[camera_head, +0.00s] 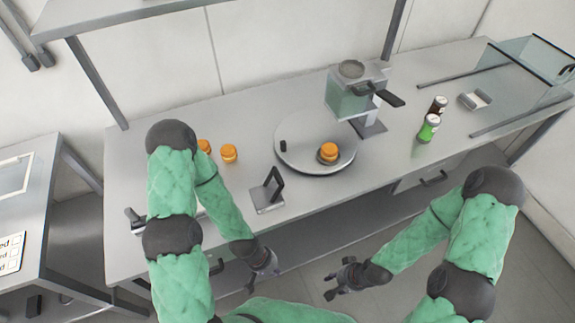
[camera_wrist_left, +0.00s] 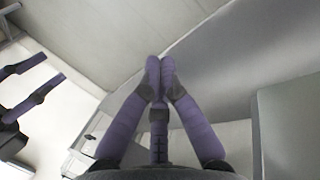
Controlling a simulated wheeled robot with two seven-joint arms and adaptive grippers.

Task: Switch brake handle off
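A dark upright handle on a small grey base (camera_head: 268,196) stands at the front edge of the bench, left of the round turntable. It looks like the brake handle, tilted slightly; its switch state cannot be told. My left gripper (camera_head: 263,266) hangs in front of the bench, below and apart from the handle. In the left wrist view, the left gripper's fingers (camera_wrist_left: 159,75) meet at the tips with nothing between them. My right gripper (camera_head: 341,279) hangs in front of the bench, further right, holding nothing visible; its finger opening is too small to judge.
A round turntable (camera_head: 293,158) carries an orange-topped jar (camera_head: 328,153). A machine with a clear container (camera_head: 347,98) stands behind it. Two orange-lidded jars (camera_head: 229,153) stand left, and a green bottle (camera_head: 428,129) and dark bottle (camera_head: 438,106) right. A shelf overhangs the back.

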